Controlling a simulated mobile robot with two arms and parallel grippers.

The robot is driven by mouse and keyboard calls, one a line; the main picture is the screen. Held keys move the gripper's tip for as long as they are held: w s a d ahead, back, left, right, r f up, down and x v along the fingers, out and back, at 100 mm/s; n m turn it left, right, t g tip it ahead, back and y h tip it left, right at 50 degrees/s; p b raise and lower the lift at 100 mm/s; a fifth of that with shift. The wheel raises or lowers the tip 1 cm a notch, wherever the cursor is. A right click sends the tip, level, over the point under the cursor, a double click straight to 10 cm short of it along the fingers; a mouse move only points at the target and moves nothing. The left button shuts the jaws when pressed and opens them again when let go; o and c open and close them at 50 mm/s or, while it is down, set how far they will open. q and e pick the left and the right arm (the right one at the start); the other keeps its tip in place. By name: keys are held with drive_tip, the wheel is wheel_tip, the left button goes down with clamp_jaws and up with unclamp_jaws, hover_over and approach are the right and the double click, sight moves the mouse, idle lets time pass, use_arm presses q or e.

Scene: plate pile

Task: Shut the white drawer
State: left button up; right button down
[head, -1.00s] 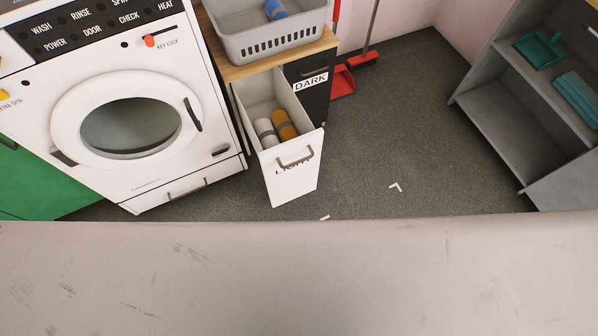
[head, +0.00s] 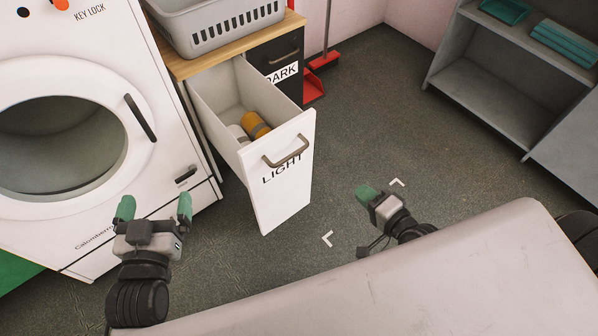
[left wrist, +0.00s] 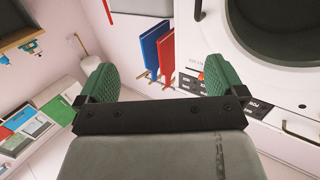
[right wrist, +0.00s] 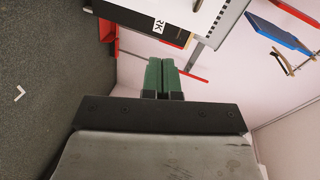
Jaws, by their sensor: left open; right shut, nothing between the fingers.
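The white drawer (head: 281,187), marked LIGHT, is pulled out from its cabinet in the head view. Its front has a grey-brown handle (head: 286,152). Inside lie a white roll and an orange roll (head: 255,125). My left gripper (head: 155,208) is open and empty, left of the drawer and in front of the washing machine; it also shows in the left wrist view (left wrist: 161,80). My right gripper (head: 366,194) is shut and empty, to the right of the drawer front and apart from it. Its closed green fingers show in the right wrist view (right wrist: 164,76).
The white washing machine (head: 160,190) stands close left of the drawer. A black DARK drawer (head: 276,62) is beside it, shut. A grey basket (head: 215,30) sits on the wooden top. A grey shelf (head: 495,105) stands at right. The floor between is clear.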

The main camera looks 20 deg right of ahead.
use_arm(q)
drive_tip(key=shift+s+a+r+t+b, duration=0.2)
drive_tip(key=shift+s+r+t, duration=0.15)
drive_tip(key=shift+r, duration=0.45)
drive_tip(key=shift+s+a+r+t+b, duration=0.2)
drive_tip(key=shift+a+r+t+b, duration=0.1)
drive_tip(key=shift+r, duration=0.55)
drive_tip(key=shift+s+a+r+t+b, duration=0.15)
drive_tip(key=shift+s+r+t, duration=0.2)
drive_tip(key=shift+r, duration=0.45)
use_arm(e)
drive_tip(key=w+a+r, duration=0.1)
drive_tip(key=w+a, duration=0.2)
drive_tip(key=w, duration=0.3)
drive_tip(key=w+a+r+m+t, duration=0.1)
drive_tip(key=w+a, duration=0.3)
drive_tip(key=w, duration=0.3)
drive_tip(key=shift+w+a+y, duration=0.15)
drive_tip(key=shift+a+y, duration=0.15)
drive_tip(key=shift+y, duration=0.1)
